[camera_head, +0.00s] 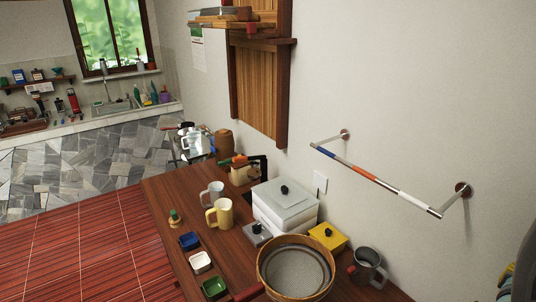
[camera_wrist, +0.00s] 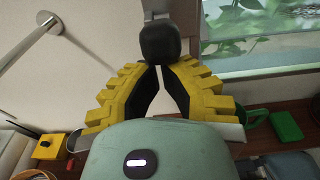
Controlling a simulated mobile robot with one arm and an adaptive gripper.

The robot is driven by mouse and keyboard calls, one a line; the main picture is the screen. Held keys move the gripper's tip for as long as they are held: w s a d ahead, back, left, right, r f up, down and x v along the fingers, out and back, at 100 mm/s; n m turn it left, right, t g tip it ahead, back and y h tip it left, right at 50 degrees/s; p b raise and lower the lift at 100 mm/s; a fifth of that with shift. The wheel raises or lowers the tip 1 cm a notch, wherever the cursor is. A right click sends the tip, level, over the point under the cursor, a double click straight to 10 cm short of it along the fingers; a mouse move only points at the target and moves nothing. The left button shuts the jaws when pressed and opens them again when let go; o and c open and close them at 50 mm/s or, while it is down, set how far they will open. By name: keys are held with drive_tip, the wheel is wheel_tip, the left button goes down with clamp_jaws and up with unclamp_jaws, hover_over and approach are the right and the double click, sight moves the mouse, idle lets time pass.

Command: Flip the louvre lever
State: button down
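In the wrist view a rounded black knob (camera_wrist: 170,44) on a pale upright stem shows at the top middle; it may be the louvre lever's grip, but I cannot tell for sure. My gripper (camera_wrist: 161,70) has two yellow stepped fingers with black inner pads that curve toward each other just below the knob. The knob covers the area of the fingertips, so I cannot tell whether they touch it or are shut. A window (camera_wrist: 262,40) with green leaves behind it is at the right. My gripper does not show clearly in the head view.
A wall rail (camera_head: 375,178) juts from the wall. Below it the wooden table (camera_head: 165,190) holds mugs, a white box (camera_head: 285,203), a round sieve (camera_head: 295,270), a yellow box (camera_head: 328,236) and small bowls. A slatted wooden panel (camera_head: 258,90) hangs on the wall.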

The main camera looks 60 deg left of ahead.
sight(534, 270)
drive_tip(key=shift+w+a+r+g+p, duration=0.15)
drive_tip(key=shift+r+g+p, duration=0.3)
drive_tip(key=shift+r+p, duration=0.6)
drive_tip(key=shift+w+d+r+g+p, duration=0.1)
drive_tip(key=shift+r+g+p, duration=0.4)
drive_tip(key=shift+p, duration=0.95)
drive_tip(key=shift+w+r+p, duration=0.2)
drive_tip(key=shift+r+p, duration=0.2)
drive_tip(key=shift+p, duration=0.75)
